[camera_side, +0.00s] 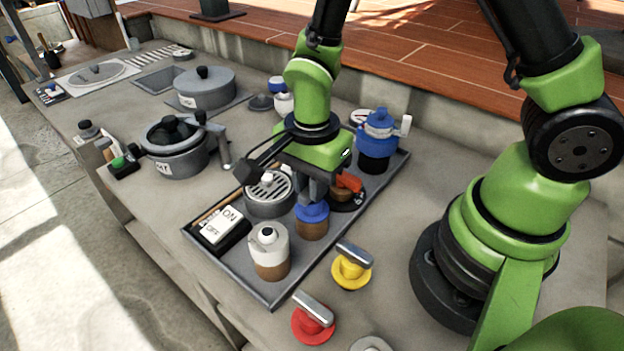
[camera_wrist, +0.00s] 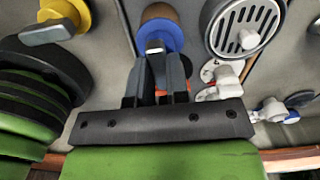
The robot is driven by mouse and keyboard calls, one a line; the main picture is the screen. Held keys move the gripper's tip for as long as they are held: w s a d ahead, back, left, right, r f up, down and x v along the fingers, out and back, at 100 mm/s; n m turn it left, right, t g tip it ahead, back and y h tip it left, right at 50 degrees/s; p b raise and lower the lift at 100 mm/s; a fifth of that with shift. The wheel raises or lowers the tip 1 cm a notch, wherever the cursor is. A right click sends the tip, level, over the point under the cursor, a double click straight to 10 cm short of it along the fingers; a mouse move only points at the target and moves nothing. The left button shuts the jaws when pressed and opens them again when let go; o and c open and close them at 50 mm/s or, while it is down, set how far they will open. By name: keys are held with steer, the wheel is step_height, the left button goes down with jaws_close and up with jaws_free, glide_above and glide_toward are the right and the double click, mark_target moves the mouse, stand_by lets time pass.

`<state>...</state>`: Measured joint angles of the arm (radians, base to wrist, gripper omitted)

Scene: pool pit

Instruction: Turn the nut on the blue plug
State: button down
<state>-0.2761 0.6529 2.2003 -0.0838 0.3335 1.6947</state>
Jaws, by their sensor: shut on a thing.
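The blue plug (camera_side: 312,218) stands upright in the grey tray, with a blue top over a brown lower part. It also shows in the wrist view (camera_wrist: 174,38), straight ahead of the fingers. My gripper (camera_side: 313,192) points down onto the top of this plug. In the wrist view my gripper (camera_wrist: 155,54) has its two dark fingers close together over the plug's centre, shut on the nut (camera_wrist: 154,44). Only a small pale bit of the nut shows between the fingertips; the fingers hide the rest.
The tray (camera_side: 290,292) also holds a white-topped plug (camera_side: 269,252), a round grille (camera_side: 269,196), an ON/OFF switch (camera_side: 224,229), an orange-handled valve (camera_side: 348,184) and a large blue-topped unit (camera_side: 377,140). Yellow (camera_side: 351,270) and red (camera_side: 312,323) valves stand outside it, close to my base.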

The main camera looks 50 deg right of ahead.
steer(key=c, duration=1.1)
jaws_free()
steer(key=shift+r, duration=0.1)
step_height(320, 180, up, 10)
steer(key=shift+f, duration=0.15)
steer(key=s+d+r+n+t, duration=0.1)
steer(key=s+r+n+t, duration=0.1)
steer(key=s+r+n, duration=0.1)
steer(key=s+d+r+n+t+y, duration=0.1)
steer(key=s+d+r+n+t, duration=0.1)
steer(key=s+r+n, duration=0.2)
steer(key=s+d+r+n+t+y, duration=0.1)
steer(key=s+r+n+t, duration=0.2)
steer(key=r+n, duration=0.2)
steer(key=shift+s+d+r+n, duration=0.15)
steer(key=shift+s+r+n, duration=0.1)
steer(key=shift+n, duration=0.35)
